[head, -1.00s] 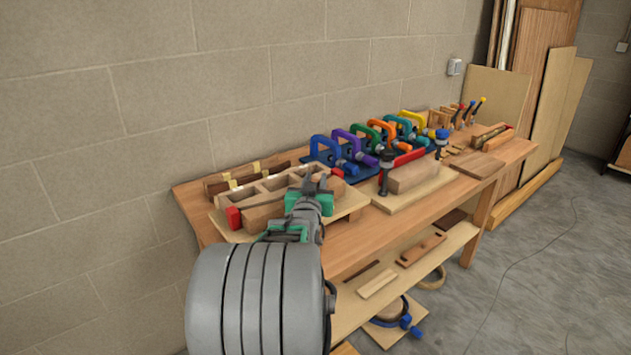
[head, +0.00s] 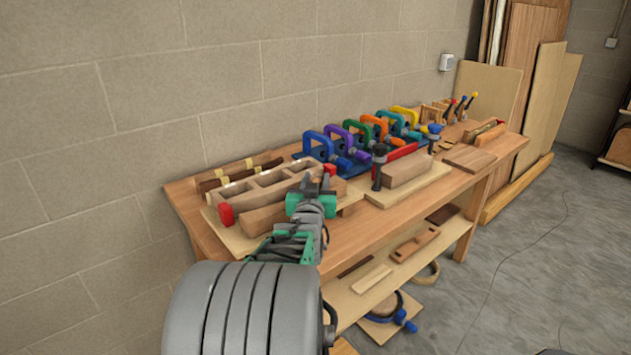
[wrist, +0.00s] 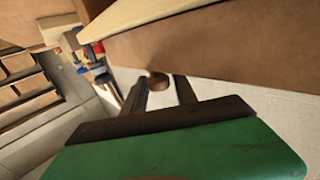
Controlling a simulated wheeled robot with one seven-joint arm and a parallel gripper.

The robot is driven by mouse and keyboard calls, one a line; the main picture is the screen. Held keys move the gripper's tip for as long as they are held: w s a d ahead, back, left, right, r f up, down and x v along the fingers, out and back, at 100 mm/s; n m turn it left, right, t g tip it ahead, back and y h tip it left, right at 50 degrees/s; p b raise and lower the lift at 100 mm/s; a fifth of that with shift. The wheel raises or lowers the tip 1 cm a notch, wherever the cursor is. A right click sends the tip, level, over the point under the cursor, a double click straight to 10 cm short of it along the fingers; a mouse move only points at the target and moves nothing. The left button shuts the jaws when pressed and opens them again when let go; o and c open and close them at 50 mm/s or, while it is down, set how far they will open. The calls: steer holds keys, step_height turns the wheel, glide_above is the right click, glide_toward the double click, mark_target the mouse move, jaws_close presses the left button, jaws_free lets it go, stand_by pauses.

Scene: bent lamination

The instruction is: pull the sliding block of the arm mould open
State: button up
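The arm mould (head: 222,198) lies on a pale board on the left part of the bench, with red pads at its ends. Its brown sliding block (head: 262,219) lies along the front side, partly hidden by my gripper (head: 317,186). My gripper is at the front of the mould, over the block in the picture. In the wrist view its two dark fingers (wrist: 160,94) stand apart. A small round brown knob (wrist: 158,81) shows between them, under a brown wooden face (wrist: 200,50). I cannot tell whether the fingers touch the knob.
A row of coloured clamps (head: 362,138) stands behind, along the wall. A second board with a wooden block (head: 405,168) and black clamps is to the right. The bench top (head: 345,236) is bare along its front edge. A lower shelf (head: 385,280) holds loose wooden pieces.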

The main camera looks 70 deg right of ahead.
steer(key=shift+o, duration=1.4)
steer(key=v, duration=0.8)
steer(key=shift+s+d, duration=0.1)
